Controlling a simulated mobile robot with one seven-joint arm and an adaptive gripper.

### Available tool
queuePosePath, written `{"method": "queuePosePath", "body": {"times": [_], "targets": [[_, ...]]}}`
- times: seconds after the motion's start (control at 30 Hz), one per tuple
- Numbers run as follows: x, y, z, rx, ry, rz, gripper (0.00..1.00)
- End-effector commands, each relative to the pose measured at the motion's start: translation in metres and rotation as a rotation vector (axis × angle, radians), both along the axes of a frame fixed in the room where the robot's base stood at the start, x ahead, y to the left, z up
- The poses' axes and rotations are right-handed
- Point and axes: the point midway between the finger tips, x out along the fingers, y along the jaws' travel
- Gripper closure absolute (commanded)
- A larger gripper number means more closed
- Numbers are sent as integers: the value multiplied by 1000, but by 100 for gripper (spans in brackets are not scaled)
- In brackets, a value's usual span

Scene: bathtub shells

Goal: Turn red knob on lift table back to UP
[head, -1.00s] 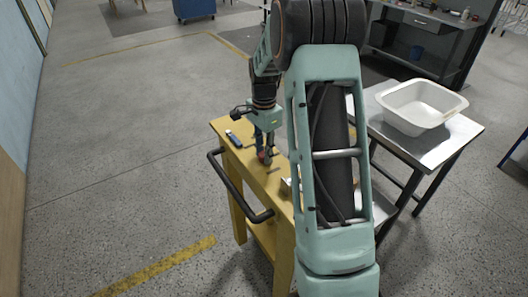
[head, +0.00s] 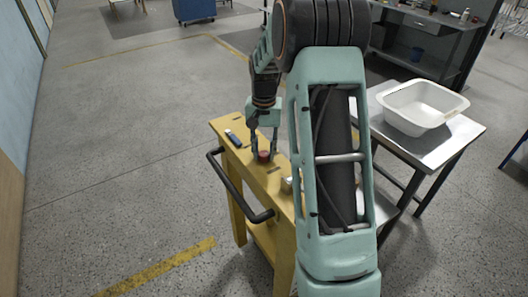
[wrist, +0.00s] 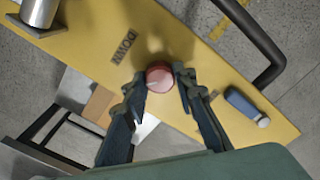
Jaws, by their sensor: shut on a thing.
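The red knob (wrist: 159,77) sits on the yellow top of the lift table (wrist: 95,30); it also shows in the head view (head: 264,156). A pale line marks the knob's face. The label DOWN (wrist: 124,46) is printed to the upper left of the knob. A small dark mark (wrist: 213,95) lies beyond the right finger, partly hidden and not readable. My gripper (wrist: 158,88) points down at the knob, with one finger on each side of it, and is shut on it. In the head view my gripper (head: 263,148) stands over the table top.
A blue and grey object (wrist: 245,106) lies on the table top near the knob. A black handle bar (head: 240,190) runs along the table's side. A metal table (head: 440,140) with a white tub (head: 422,108) stands to the right. The floor at left is clear.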

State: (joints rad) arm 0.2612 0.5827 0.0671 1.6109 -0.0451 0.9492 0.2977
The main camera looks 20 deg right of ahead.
Motion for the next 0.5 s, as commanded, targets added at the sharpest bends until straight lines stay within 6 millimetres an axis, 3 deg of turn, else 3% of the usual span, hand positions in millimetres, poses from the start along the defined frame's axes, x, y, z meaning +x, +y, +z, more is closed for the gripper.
{"method": "queuePosePath", "body": {"times": [0.5], "targets": [[0,0,0,0,0,458,99]]}}
